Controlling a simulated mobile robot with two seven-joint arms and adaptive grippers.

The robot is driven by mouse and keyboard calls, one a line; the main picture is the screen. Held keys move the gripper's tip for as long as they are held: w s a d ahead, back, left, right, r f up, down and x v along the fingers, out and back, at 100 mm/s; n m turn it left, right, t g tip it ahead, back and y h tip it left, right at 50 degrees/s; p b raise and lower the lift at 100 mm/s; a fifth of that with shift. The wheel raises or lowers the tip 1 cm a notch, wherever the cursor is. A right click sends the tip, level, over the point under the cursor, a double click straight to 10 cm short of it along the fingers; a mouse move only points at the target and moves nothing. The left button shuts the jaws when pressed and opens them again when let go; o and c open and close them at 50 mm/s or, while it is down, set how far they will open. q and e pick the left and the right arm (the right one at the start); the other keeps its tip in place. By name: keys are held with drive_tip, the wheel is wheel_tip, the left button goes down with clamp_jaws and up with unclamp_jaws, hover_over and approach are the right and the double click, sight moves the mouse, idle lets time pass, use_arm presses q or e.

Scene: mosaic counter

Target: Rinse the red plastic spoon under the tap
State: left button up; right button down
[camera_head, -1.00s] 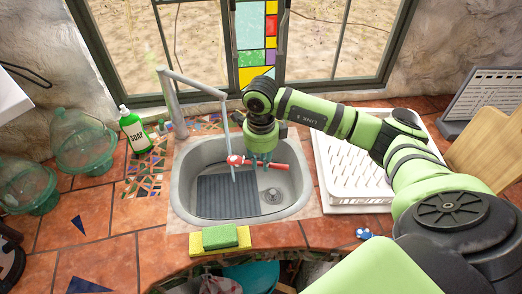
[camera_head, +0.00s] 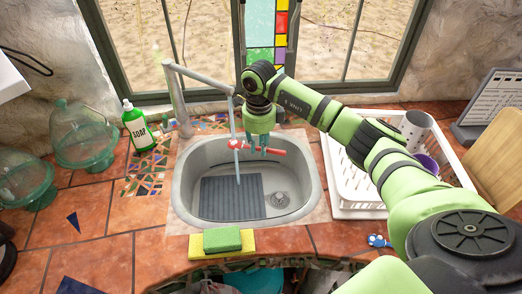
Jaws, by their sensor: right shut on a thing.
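The red plastic spoon (camera_head: 270,150) lies roughly level above the sink (camera_head: 183,202), its bowl end to the left. My right gripper (camera_head: 262,147) points down and is shut on the spoon's handle. The tap (camera_head: 200,78) stands behind the sink on the left, its spout reaching over the basin. A pale stream of water (camera_head: 237,165) falls from the spout into the sink and appears to meet the spoon's bowl. My left gripper is not in view.
A green and yellow sponge (camera_head: 222,240) lies at the sink's front edge. A soap bottle (camera_head: 138,128) and glass domes (camera_head: 85,140) stand left. A white dish rack (camera_head: 345,190), holding a grey mug (camera_head: 414,126) and a purple cup, is right, partly behind my arm.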

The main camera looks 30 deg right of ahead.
idle(0.3)
drive_tip(key=w+b, duration=0.2)
drive_tip(key=w+d+b, duration=0.1)
drive_tip(key=w+b, duration=0.1)
drive_tip(key=shift+w, duration=0.3)
drive_tip(key=shift+d, duration=0.1)
drive_tip(key=shift+d, duration=0.15)
drive_tip(key=shift+s+d, duration=0.2)
drive_tip(key=shift+d, duration=0.25)
drive_tip(key=shift+a, duration=0.1)
idle(0.4)
